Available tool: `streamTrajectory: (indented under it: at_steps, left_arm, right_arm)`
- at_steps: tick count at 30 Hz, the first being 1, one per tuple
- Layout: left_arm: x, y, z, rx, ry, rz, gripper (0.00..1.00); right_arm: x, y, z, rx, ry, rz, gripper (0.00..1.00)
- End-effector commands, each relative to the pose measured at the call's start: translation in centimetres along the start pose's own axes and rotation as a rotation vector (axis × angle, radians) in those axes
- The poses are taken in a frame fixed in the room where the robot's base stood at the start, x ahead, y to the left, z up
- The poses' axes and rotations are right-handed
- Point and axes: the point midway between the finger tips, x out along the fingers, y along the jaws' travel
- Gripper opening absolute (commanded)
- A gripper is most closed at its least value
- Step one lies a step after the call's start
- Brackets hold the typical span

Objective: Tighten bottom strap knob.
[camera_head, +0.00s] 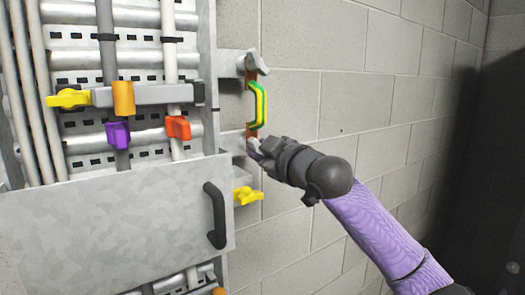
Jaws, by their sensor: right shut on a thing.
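My right gripper (256,148) reaches in from the lower right to the strap's bottom end. It is shut on the bottom strap knob, which is mostly hidden by the fingers. How far the knob is turned cannot be seen. My left gripper is not in view.
Another yellow knob (247,196) is just below my gripper. A grey panel (110,225) with a black handle (215,215) stands lower left. A block wall (350,100) lies behind.

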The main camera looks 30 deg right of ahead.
Motion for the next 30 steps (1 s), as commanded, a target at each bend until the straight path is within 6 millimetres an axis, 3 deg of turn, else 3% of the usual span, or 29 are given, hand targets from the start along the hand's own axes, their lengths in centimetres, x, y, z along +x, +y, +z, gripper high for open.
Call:
streamTrajectory:
  at_steps: [1, 3, 13, 24, 30]
  left_arm:
    - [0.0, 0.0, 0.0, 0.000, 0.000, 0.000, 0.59]
    - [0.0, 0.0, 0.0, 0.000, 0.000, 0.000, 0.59]
    - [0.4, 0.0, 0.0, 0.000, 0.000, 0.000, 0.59]
    - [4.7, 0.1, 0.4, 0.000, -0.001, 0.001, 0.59]
    - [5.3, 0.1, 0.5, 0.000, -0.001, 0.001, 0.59]
  right_arm:
    - [0.0, -0.1, 0.1, 0.002, -0.003, -0.004, 0.40]
    - [0.0, -0.1, 0.1, 0.001, -0.003, -0.003, 0.54]
    - [-0.4, -0.1, 0.2, 0.000, -0.001, -0.001, 0.54]
    - [-8.0, -0.4, 0.5, -0.005, -0.003, 0.000, 0.54]
    - [-9.8, -0.2, 0.2, -0.001, -0.003, -0.002, 0.54]
